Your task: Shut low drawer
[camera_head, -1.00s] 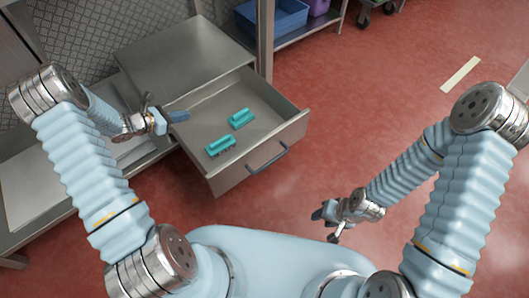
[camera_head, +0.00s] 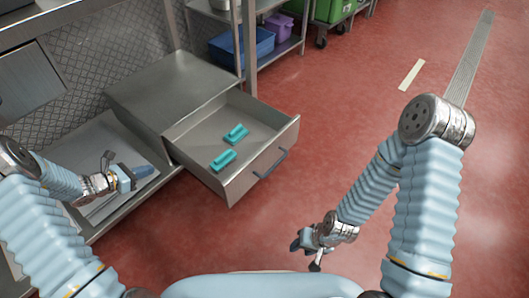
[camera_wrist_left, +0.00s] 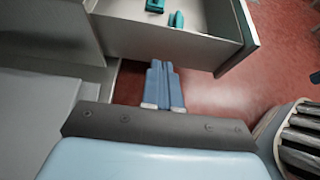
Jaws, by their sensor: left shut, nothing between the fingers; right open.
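The low drawer (camera_head: 245,183) is pulled out of a grey metal cabinet (camera_head: 170,80) in the head view, with a dark bar handle (camera_head: 270,164) on its front. Its side wall and front also show in the left wrist view (camera_wrist_left: 180,45). Two teal brush-like items (camera_head: 236,134) lie inside it. My left gripper (camera_head: 146,172) is shut and empty, left of the drawer and apart from it in the head view. Its blue fingers (camera_wrist_left: 162,68) are together in the left wrist view. My right gripper (camera_head: 300,243) is open, low and right of the drawer, away from the handle.
A grey metal shelf (camera_head: 110,215) lies left of the drawer. A rack behind holds a blue bin (camera_head: 245,48) and a purple bin (camera_head: 279,25); green bins (camera_head: 328,10) stand beyond. Red floor (camera_head: 345,120) in front and right of the drawer is open.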

